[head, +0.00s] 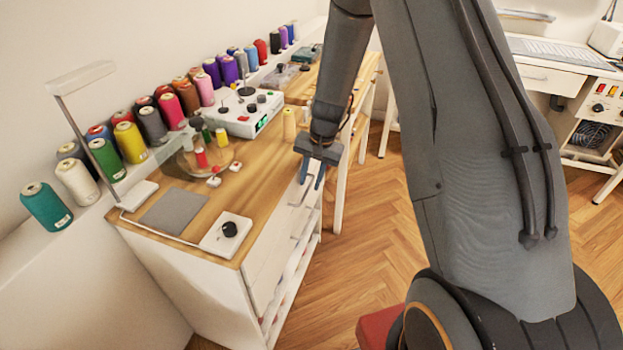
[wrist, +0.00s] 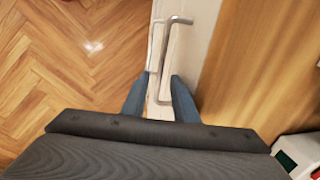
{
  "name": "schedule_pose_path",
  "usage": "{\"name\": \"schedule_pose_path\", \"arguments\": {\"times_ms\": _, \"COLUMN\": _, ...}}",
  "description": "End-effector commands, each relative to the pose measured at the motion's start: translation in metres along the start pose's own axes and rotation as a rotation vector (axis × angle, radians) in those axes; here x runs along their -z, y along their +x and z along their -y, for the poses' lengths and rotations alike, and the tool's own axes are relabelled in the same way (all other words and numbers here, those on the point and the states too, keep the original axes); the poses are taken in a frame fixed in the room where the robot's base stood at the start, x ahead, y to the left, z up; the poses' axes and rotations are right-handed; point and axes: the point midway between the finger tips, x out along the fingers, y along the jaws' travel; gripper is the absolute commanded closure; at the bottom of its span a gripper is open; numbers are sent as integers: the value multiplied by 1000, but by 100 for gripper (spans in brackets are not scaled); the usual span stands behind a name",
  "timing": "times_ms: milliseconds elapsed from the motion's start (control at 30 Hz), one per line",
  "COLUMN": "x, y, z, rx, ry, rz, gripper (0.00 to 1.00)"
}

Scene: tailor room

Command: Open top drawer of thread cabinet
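The thread cabinet (head: 190,275) is a white cabinet with a wooden top, left of centre in the head view. Its top drawer (head: 268,255) looks closed, with a thin metal bar handle (wrist: 176,45) on the front. My gripper (head: 312,177) points down at the cabinet's front edge. In the wrist view the two blue-grey fingers (wrist: 160,88) are apart, one on each side of the near end of the handle. I cannot tell whether either finger touches it. A second bar (wrist: 155,42) shows beside the first, lower down.
Thread spools (head: 105,158) line the shelf behind the cabinet top. A white device (head: 238,115) and a small box with a black knob (head: 228,235) stand on the top. The wooden floor (head: 345,265) before the drawers is clear. A white desk (head: 548,75) stands at the right.

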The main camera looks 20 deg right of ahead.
Motion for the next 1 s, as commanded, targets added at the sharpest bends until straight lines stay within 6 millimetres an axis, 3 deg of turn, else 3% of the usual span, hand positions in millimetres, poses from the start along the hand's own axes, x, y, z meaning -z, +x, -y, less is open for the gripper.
{"name": "schedule_pose_path", "arguments": {"times_ms": 100, "x": 0, "y": 0, "z": 0, "rx": 0, "ry": 0, "rz": 0, "gripper": 74}}
{"name": "schedule_pose_path", "arguments": {"times_ms": 267, "x": 0, "y": 0, "z": 0, "rx": 0, "ry": 0, "rz": 0, "gripper": 99}}
{"name": "schedule_pose_path", "arguments": {"times_ms": 300, "x": 0, "y": 0, "z": 0, "rx": 0, "ry": 0, "rz": 0, "gripper": 100}}
{"name": "schedule_pose_path", "arguments": {"times_ms": 1000, "x": 0, "y": 0, "z": 0, "rx": 0, "ry": 0, "rz": 0, "gripper": 100}}
